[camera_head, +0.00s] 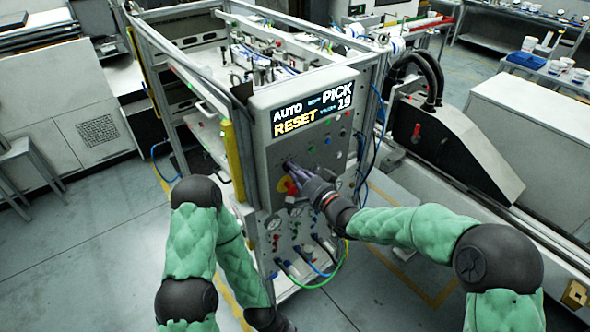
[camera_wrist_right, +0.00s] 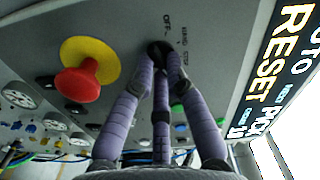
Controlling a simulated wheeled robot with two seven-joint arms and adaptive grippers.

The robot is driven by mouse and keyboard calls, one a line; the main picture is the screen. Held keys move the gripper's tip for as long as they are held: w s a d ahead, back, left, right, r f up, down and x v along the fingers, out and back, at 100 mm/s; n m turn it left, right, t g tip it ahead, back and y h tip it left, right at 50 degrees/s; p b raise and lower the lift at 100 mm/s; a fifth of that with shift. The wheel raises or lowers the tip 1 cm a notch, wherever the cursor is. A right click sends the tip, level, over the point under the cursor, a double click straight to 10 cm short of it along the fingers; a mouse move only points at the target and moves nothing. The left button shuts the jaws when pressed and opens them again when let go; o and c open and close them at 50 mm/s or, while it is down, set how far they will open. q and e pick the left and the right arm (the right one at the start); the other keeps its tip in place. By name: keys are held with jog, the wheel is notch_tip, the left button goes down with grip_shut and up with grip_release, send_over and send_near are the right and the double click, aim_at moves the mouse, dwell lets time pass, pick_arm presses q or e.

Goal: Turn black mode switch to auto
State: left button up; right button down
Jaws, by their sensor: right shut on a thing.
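The black mode switch (camera_wrist_right: 157,46) is a small round knob on the grey panel in the right wrist view, with small markings such as OFF beside it. My right gripper (camera_wrist_right: 160,62) has its purple fingers closed around the switch, and the fingertips hide part of it. The switch's exact pointing direction is hard to read. In the head view my right gripper (camera_head: 293,172) reaches the panel (camera_head: 262,157) from the right, below the display (camera_head: 312,108). The display shows AUTO, RESET, PICK and 19. My left arm is at the lower left; its gripper is out of view.
A red mushroom button on a yellow disc (camera_wrist_right: 82,80) sits close beside the switch. Green and other small buttons lie around the fingers. Gauges and coloured hoses (camera_head: 322,278) are on the lower panel. Floor to the left (camera_head: 95,260) is clear.

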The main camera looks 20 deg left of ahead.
jog(key=shift+f, duration=0.1)
dwell(0.3)
jog(key=c, duration=1.2)
grip_release()
jog(key=shift+c, duration=0.2)
jog(key=v, duration=1.2)
jog(key=s+d+f+g+h+b, duration=0.1)
jog(key=s+d+f+h+b, duration=0.2)
jog(key=f, duration=0.8)
jog(key=d+f+m+g+h+b, duration=0.15)
jog(key=d+f, duration=0.35)
jog(key=f, duration=0.6)
jog(key=s+d+f+n+g+h+b, duration=0.15)
jog(key=d+f+h, duration=0.25)
jog(key=f, duration=0.7)
jog(key=s+d+f+g+h+b, duration=0.1)
jog(key=s+d+f+g+b, duration=0.1)
jog(key=s+f, duration=0.7)
jog(key=s+d+f+g+b, duration=0.3)
jog(key=s+f+g, duration=0.1)
jog(key=s+f, duration=0.6)
jog(key=shift+s+d+n+g+h, duration=0.2)
jog(key=shift+s+n+g+h, duration=0.15)
jog(key=shift+s, duration=0.25)
